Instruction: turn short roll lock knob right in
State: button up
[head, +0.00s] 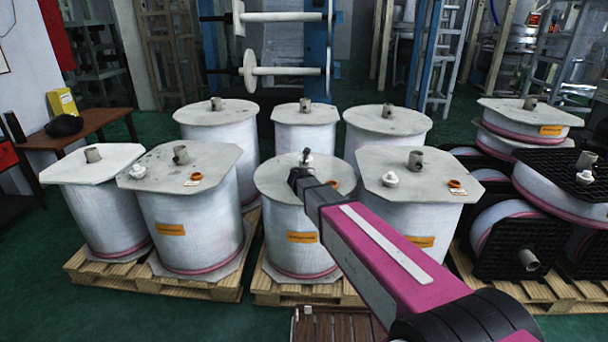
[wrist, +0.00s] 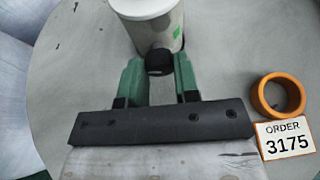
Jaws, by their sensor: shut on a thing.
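My gripper (head: 303,170) is over the top of the front middle film roll (head: 288,215), at the upright core in the roll's centre. In the wrist view its two green fingers (wrist: 158,66) stand on either side of a small black knob (wrist: 158,61) and are shut on it. The knob sits on the near side of a pale core plug (wrist: 155,25), which has a green mark. How far the knob is turned or pushed in cannot be told. In the head view the gripper and arm hide the knob.
An orange ring (wrist: 278,94) and an order 3175 label (wrist: 286,137) lie right of the core. Wrapped rolls stand close on both sides, left (head: 185,220) and right (head: 408,215), on wooden pallets. Black-ended rolls (head: 520,240) are stacked at the right.

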jog(key=m+y, duration=0.1)
jog(key=m, duration=0.1)
jog(key=m+y, duration=0.1)
jog(key=shift+d+m+y, duration=0.25)
jog(key=shift+m+y, duration=0.05)
jog(key=m+y, duration=0.2)
jog(key=m, duration=0.1)
jog(key=shift+t, duration=0.3)
jog(key=shift+m, duration=0.3)
dwell(0.3)
jog(key=o, duration=0.9)
jog(key=shift+s, duration=0.1)
jog(key=v, duration=1)
jog(key=shift+s+d+f, duration=0.1)
jog(key=shift+s+d, duration=0.2)
